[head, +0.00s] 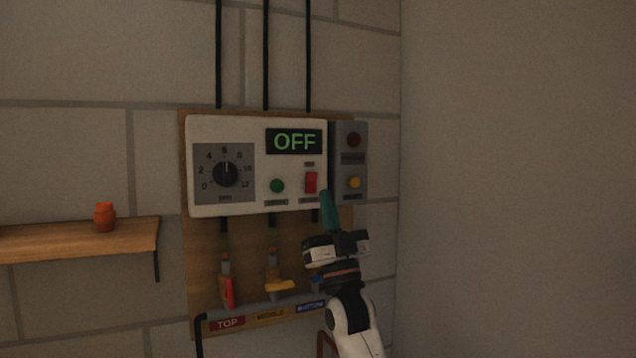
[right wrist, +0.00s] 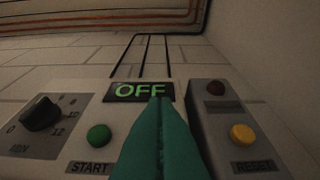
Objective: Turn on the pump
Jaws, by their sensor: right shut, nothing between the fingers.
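The white pump control panel (head: 235,205) hangs on a wooden board on the wall. Its display (head: 295,141) reads OFF in green; it also shows in the right wrist view (right wrist: 139,91). A black dial (head: 226,173), a green START button (head: 277,186) and a red rocker switch (head: 311,182) sit on the panel. My right gripper (head: 327,194) is shut and empty, its green fingertips just below and right of the red switch. In the right wrist view the fingers (right wrist: 160,102) hide the red switch; the START button (right wrist: 98,135) is left of them. Contact cannot be told.
A grey box (head: 360,128) beside the panel has a dark red lamp (head: 354,139) and a yellow RESET button (head: 354,182). Below are valves with red (head: 228,293) and yellow (head: 279,286) handles. A wooden shelf (head: 80,240) holds an orange pot (head: 104,217).

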